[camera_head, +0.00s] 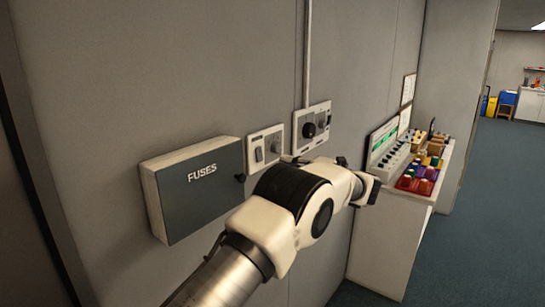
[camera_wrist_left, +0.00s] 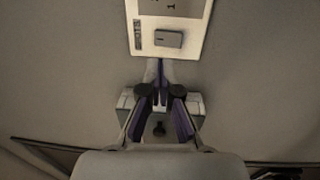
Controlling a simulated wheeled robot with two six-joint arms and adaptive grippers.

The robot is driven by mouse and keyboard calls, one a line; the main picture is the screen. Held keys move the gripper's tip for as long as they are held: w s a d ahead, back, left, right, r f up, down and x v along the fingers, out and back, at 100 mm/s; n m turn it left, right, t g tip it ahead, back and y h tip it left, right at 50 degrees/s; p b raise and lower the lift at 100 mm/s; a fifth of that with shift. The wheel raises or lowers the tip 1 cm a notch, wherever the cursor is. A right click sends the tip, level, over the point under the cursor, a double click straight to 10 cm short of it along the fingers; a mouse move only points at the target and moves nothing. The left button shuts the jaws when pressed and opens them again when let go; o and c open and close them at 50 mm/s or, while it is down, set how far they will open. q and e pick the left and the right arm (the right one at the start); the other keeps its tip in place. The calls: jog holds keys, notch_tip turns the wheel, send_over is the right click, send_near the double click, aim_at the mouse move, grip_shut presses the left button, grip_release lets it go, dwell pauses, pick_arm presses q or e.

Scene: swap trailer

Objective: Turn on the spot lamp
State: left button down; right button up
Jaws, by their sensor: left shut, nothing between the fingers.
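No lamp that I can pick out shows in either view. On the grey wall in the head view are a pale plate with switches (camera_head: 265,148) and a plate with dark round knobs (camera_head: 312,127). My left arm reaches across in front of the wall, and my left gripper (camera_head: 369,188) is to the right of and below these plates in the picture. In the left wrist view my left gripper (camera_wrist_left: 160,77) is shut and empty. A pale plate with a grey rocker (camera_wrist_left: 168,39) lies beyond its tips. My right gripper is not in view.
A grey box marked FUSES (camera_head: 200,187) sticks out from the wall at the left. A white counter (camera_head: 388,250) at the right bears a sloped control panel (camera_head: 390,150) and several coloured blocks. Blue floor (camera_head: 480,210) is clear beyond it.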

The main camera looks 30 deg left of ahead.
pick_arm(q)
jog(key=shift+s+d+f, duration=0.1)
jog(key=shift+d, duration=1.05)
jog(key=shift+s+d+f, duration=0.1)
jog(key=shift+d, duration=1)
